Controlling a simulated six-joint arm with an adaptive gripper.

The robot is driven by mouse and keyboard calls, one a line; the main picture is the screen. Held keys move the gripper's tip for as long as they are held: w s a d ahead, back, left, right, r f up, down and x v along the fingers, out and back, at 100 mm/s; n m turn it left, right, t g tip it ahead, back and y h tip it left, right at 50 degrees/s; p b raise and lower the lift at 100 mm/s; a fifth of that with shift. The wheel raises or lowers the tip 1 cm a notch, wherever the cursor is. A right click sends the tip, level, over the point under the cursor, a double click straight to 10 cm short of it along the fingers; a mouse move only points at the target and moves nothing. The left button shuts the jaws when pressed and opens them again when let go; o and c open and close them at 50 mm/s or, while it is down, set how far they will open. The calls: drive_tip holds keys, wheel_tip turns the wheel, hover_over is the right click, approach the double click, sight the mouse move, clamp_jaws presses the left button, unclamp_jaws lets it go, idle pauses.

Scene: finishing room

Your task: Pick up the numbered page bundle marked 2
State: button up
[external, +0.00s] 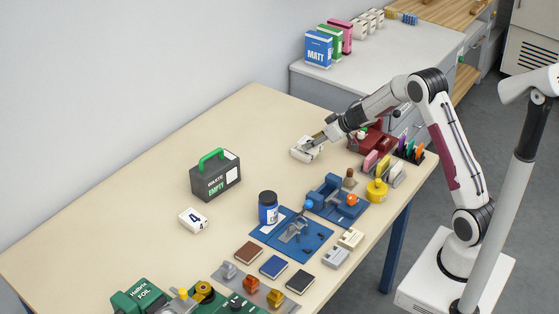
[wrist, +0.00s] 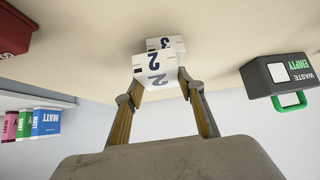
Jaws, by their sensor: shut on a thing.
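The white page bundle marked 2 (wrist: 155,66) is between the two fingers of my gripper (wrist: 160,88) in the wrist view, and the fingers are shut on its sides. Its blue 2 shows on two faces. The white bundle marked 3 (wrist: 165,43) shows right behind it, partly hidden. In the external view my gripper (external: 319,138) is at the white bundles (external: 304,151) near the table's back edge, where their numbers cannot be read. I cannot tell whether bundle 2 touches bundle 3. The bundle marked 4 (external: 193,221) lies apart on the table.
A dark waste box (external: 216,178) with a green handle stands left of my gripper. A red device (external: 372,138) is close on the right. Blue fixtures (external: 292,233), a blue jar (external: 268,208) and small coloured blocks crowd the front. The table between box and gripper is clear.

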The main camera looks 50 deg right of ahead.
drive_tip(key=d, duration=1)
drive_tip(key=shift+d, duration=0.35)
